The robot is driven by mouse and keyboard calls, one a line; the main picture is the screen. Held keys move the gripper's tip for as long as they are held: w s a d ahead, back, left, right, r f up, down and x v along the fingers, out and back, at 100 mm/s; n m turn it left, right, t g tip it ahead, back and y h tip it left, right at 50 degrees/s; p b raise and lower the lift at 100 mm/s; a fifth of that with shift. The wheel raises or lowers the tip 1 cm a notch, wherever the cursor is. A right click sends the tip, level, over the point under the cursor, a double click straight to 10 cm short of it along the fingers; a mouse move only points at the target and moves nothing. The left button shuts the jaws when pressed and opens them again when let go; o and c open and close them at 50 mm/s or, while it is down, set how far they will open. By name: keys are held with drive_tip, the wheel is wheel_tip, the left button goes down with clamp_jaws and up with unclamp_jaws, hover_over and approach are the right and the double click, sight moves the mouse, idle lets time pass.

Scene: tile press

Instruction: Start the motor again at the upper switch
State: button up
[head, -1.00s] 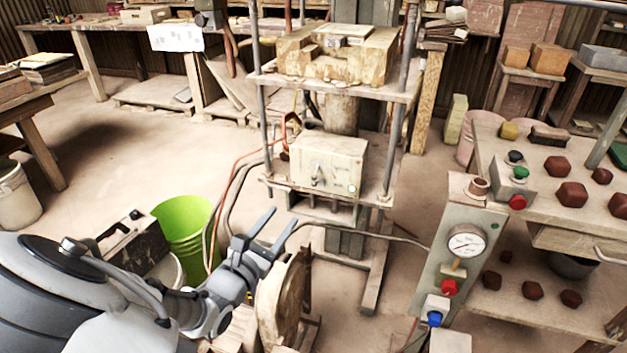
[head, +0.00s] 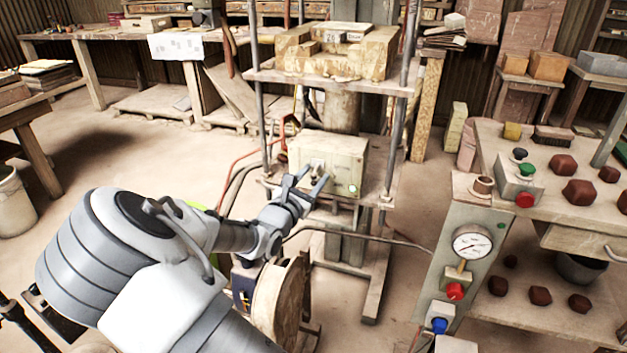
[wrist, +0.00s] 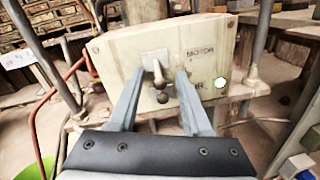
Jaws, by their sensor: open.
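The pale switch box (head: 345,160) hangs on the press frame and also fills the upper middle of the wrist view (wrist: 115,55). Its upper right reads MOTOR; a lower label is partly hidden by a finger. A metal plate carries an upper switch lever (wrist: 157,74) and, just below, a dark round knob (wrist: 163,97). A lamp (wrist: 220,84) at the box's lower right glows green-white. My gripper (head: 313,176) is open in front of the box. In the wrist view its fingertips (wrist: 160,76) stand either side of the levers; contact cannot be told.
A grey panel with a gauge (head: 473,243), a red button (head: 455,291) and a blue button (head: 439,325) stands to the right. Press posts flank the box. A round wooden wheel (head: 277,305) is below my arm. A cable crosses under the box.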

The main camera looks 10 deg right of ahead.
drive_tip(key=shift+w+d, duration=0.1)
drive_tip(key=shift+w, duration=0.05)
clamp_jaws()
